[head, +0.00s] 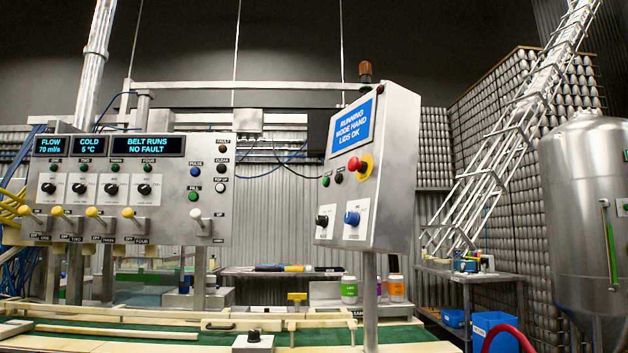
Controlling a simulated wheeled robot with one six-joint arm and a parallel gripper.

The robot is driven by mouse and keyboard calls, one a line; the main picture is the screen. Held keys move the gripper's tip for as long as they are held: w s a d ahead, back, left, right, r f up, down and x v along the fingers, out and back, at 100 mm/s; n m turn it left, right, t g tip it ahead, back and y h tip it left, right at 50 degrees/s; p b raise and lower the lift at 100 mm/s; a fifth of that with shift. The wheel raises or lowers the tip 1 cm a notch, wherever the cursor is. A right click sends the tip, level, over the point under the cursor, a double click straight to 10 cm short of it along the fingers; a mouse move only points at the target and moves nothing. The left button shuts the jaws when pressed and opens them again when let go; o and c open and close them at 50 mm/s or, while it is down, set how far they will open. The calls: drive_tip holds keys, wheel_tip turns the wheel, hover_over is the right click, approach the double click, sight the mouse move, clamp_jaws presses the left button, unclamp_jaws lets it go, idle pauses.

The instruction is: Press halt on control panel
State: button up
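A grey control panel (396,170) stands on a post right of centre, angled to the left. Its blue screen (351,130) reads "RUNNING MODE HAND LIDS OK". Below it are a red mushroom button (354,163) on a yellow base, a small green button (326,182) and a small black button (338,178). The labels of these buttons are too small to read, so I cannot tell which is halt. A black knob (322,220) and a blue knob (351,218) sit lower on white plates. My gripper is not in view.
A wide panel (185,150) at left has displays, knobs, yellow levers and several buttons. A green belt (110,340) with pale rails crosses the front. A small box with a black knob (253,335) stands there. A steel tank (580,220) is at far right.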

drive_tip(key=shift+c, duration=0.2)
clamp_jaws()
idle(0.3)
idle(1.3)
